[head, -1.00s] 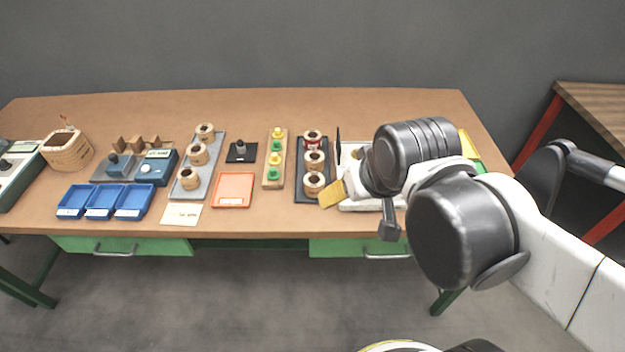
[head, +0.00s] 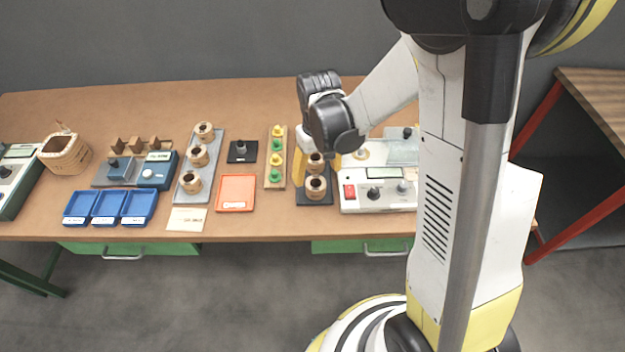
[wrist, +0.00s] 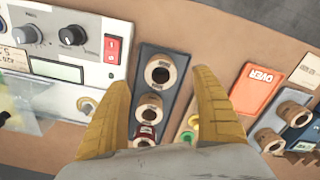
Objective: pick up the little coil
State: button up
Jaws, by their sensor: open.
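Wooden coils with dark round holes stand in two rows, and I cannot tell surely which is the little coil. On the dark tray (head: 303,199) are a front coil (head: 315,187) and a middle coil (head: 316,164); a red-banded coil (wrist: 145,134) at the back is hidden in the head view by my gripper. The grey tray (head: 214,165) holds coils at the back (head: 204,131), middle (head: 198,155) and front (head: 191,181). My gripper (wrist: 160,78) is open and empty above the dark tray, its yellow fingers on either side of that row in the wrist view.
A white instrument (head: 360,205) with a red switch stands close right of the dark tray. A wooden strip of yellow and green pegs (head: 277,158) is close on the left. Further left are an orange tray (head: 236,193), blue bins (head: 107,207) and a basket (head: 65,150).

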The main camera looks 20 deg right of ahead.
jog(key=f+b, duration=0.1)
jog(key=f, duration=0.1)
jog(key=f+b, duration=0.1)
jog(key=f, duration=0.2)
jog(key=f+b, duration=0.1)
jog(key=f, duration=0.2)
jog(key=shift+w+f+b, duration=0.1)
jog(key=shift+w+b, duration=0.2)
jog(key=c, duration=1.4)
